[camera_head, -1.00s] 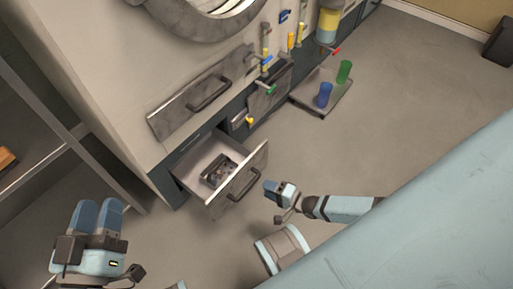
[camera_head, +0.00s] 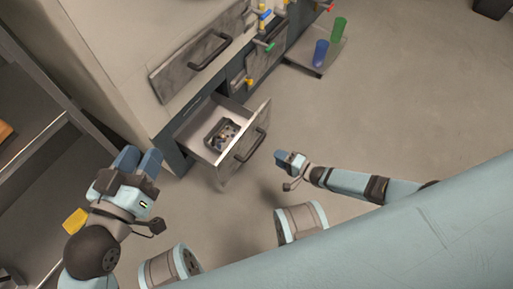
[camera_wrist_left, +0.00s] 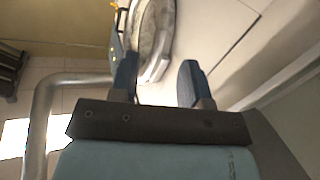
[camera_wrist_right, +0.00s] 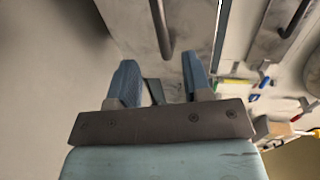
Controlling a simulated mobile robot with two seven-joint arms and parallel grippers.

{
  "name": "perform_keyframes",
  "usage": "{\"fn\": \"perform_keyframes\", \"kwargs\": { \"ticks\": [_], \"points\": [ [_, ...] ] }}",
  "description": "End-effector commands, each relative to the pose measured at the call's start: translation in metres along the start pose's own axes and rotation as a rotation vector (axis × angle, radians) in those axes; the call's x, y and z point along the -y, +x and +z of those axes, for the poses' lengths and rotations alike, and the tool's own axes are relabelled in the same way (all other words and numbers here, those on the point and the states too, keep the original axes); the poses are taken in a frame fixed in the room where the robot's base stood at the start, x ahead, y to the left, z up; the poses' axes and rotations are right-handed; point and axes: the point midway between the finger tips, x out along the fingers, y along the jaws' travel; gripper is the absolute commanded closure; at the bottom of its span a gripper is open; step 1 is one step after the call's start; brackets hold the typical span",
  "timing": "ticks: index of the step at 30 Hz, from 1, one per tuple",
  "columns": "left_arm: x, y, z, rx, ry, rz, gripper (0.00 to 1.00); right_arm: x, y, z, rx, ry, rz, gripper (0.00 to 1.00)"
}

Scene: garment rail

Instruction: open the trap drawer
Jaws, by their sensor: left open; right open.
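The pulled-out lower drawer (camera_head: 226,155) stands open at the cabinet's base, with a dark bar handle (camera_head: 251,146) on its front. A small dark tray of items (camera_head: 221,134) lies inside it. My right gripper (camera_head: 280,158) is open and empty, just right of the drawer front and apart from it. In the right wrist view a dark handle (camera_wrist_right: 162,28) on a grey front shows beyond the open fingers. My left gripper (camera_head: 139,158) is open and empty, left of the drawer near the cabinet's corner. Its open fingers also show in the left wrist view (camera_wrist_left: 157,82).
A closed drawer front with a handle (camera_head: 210,50) is above the open one. Valves with coloured handles (camera_head: 265,40) are to its right. A low tray (camera_head: 314,65) holds a blue cup (camera_head: 320,52) and a green cup (camera_head: 338,30). Shelving (camera_head: 40,150) stands at left. Floor at right is clear.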

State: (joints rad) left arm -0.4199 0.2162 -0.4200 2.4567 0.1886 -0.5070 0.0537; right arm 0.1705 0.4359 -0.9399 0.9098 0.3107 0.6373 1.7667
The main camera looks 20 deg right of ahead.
Motion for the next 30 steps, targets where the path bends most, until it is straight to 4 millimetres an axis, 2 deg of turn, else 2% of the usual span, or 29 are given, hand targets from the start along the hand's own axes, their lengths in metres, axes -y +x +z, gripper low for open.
{"fn": "perform_keyframes", "kwargs": {
  "ticks": [1,6,15,21,30],
  "points": [
    [0.001,0.002,0.006,0.014,0.0,0.003,0.57,-0.002,0.012,0.001,0.001,0.001,-0.003,0.55],
    [0.008,0.005,0.012,0.005,0.056,0.005,0.57,-0.003,0.05,0.001,0.0,0.0,-0.004,0.55],
    [0.019,0.01,0.005,-0.073,0.193,0.0,0.57,-0.003,0.103,0.001,0.0,0.001,0.0,0.55],
    [0.023,0.012,0.0,-0.101,0.249,0.003,0.57,-0.001,0.117,0.001,0.0,0.001,0.0,0.55],
    [0.023,0.012,-0.002,-0.106,0.254,0.002,0.57,0.0,0.118,0.001,0.0,0.001,0.001,0.55]
  ]
}}
